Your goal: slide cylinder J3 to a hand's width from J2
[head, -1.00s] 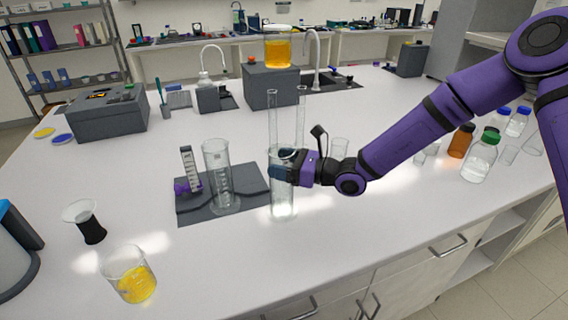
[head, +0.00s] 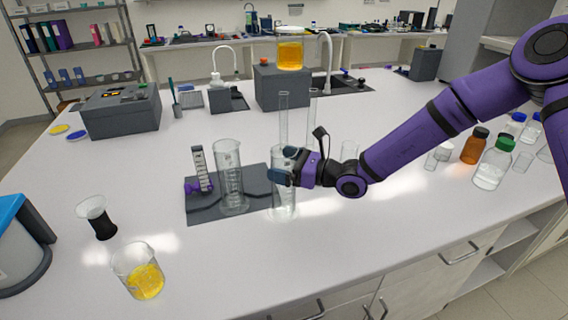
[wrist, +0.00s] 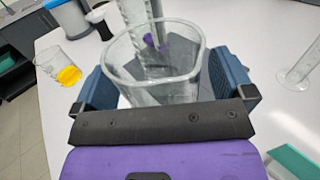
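A clear glass cylinder (head: 284,205) stands upright at the right end of a dark mat (head: 205,210). My gripper (head: 283,172) is around its upper part. In the wrist view its open mouth (wrist: 150,55) sits between the two blue fingers, which close on its sides. A second, graduated glass cylinder (head: 231,180) stands upright on the mat to its left, with a clear gap between them. No J2 or J3 labels can be read. The base of the held cylinder looks level with the bench.
A purple-based graduated piece (head: 200,170) stands left on the mat. Thin tall glass tubes (head: 283,115) stand behind my gripper. A beaker of yellow liquid (head: 140,272) and a black-based funnel-like vessel (head: 98,217) are front left. Bottles (head: 492,165) stand at right.

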